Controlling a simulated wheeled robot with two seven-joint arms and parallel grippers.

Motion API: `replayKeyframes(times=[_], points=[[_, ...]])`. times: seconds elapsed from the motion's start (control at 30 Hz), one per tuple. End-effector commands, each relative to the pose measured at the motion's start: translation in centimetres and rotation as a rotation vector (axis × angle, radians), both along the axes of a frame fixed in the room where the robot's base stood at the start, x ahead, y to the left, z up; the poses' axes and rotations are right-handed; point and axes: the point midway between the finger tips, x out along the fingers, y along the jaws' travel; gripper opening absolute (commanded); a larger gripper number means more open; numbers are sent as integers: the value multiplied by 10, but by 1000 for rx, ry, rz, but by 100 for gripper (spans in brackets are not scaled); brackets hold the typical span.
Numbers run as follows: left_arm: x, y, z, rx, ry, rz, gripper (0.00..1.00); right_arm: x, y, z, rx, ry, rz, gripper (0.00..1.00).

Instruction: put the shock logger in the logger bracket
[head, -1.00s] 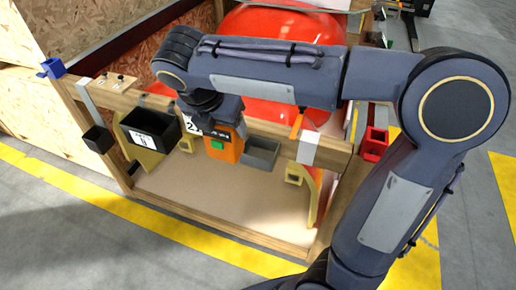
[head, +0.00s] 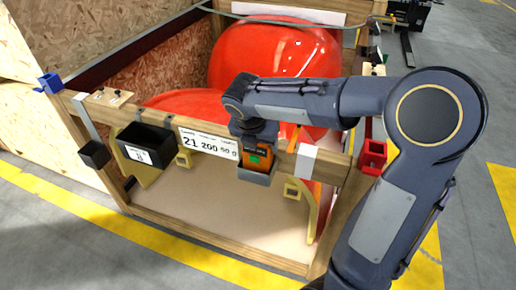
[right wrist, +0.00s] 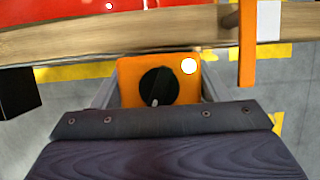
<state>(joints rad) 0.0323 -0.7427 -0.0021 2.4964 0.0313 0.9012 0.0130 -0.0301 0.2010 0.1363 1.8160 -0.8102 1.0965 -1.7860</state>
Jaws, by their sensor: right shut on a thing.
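The shock logger (head: 261,150) is an orange box with a green label, held upright at the crate's front rail. In the right wrist view its orange top (right wrist: 128,72) shows with a black knob and a white round spot. My right gripper (head: 255,138) is shut on it from above. The logger bracket (head: 255,178) appears as a grey open tray on the rail, directly under and around the logger's lower part. I cannot tell how deep the logger sits in it. My left gripper is not in view.
A black bin (head: 146,143) and a small black box (head: 94,154) hang on the rail to the left. A white weight label (head: 208,143) is beside my gripper. A white tag (head: 307,160) and red bracket (head: 372,156) are to the right. Red nosecones (head: 275,55) lie behind.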

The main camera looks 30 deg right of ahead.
Motion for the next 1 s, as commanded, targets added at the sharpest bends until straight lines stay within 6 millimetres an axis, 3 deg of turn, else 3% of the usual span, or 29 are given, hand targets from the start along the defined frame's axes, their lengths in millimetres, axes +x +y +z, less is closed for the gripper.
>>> replayKeyframes(times=[0.1,0.5,0.53,0.67,1.0], points=[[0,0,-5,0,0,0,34,0,1,-19,1,2,3,38],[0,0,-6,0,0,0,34,0,1,-24,0,0,1,38],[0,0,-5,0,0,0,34,0,1,-24,1,0,1,72],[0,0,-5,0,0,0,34,0,1,-23,1,0,1,89],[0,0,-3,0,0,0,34,0,1,-19,1,-1,2,90]])
